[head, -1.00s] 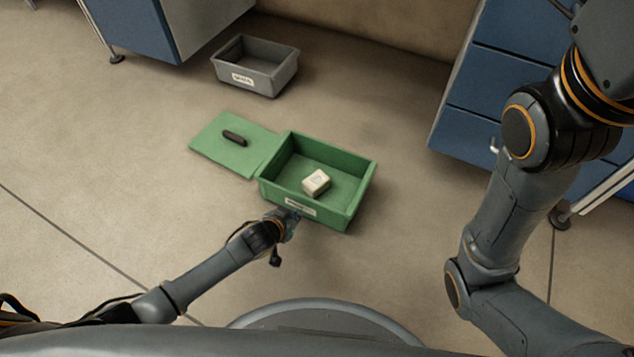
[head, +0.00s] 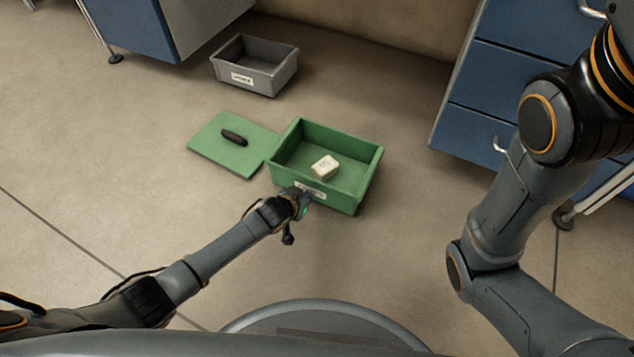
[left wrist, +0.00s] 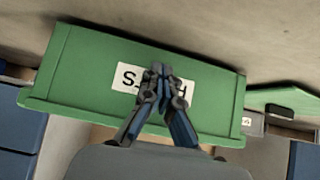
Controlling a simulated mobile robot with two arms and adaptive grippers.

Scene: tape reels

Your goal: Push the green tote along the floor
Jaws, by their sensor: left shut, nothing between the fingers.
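The green tote (head: 358,190) stands open on the floor in the middle of the head view, with a small whitish block (head: 325,167) inside. My left gripper (head: 306,196) is at the tote's near wall, by its white label. In the left wrist view the shut fingertips (left wrist: 160,72) are in front of the label on the green wall (left wrist: 80,75) and hide its middle letters. The fingers look to be at the wall; exact contact is hard to see. They hold nothing. My right arm shows at the right, but its gripper is out of view.
A green lid (head: 215,148) with a dark handle lies flat on the floor left of the tote. A grey bin (head: 278,80) stands farther back. Blue drawers (head: 490,85) stand at the right and a blue cabinet (head: 130,30) at the back left. Floor behind the tote is clear.

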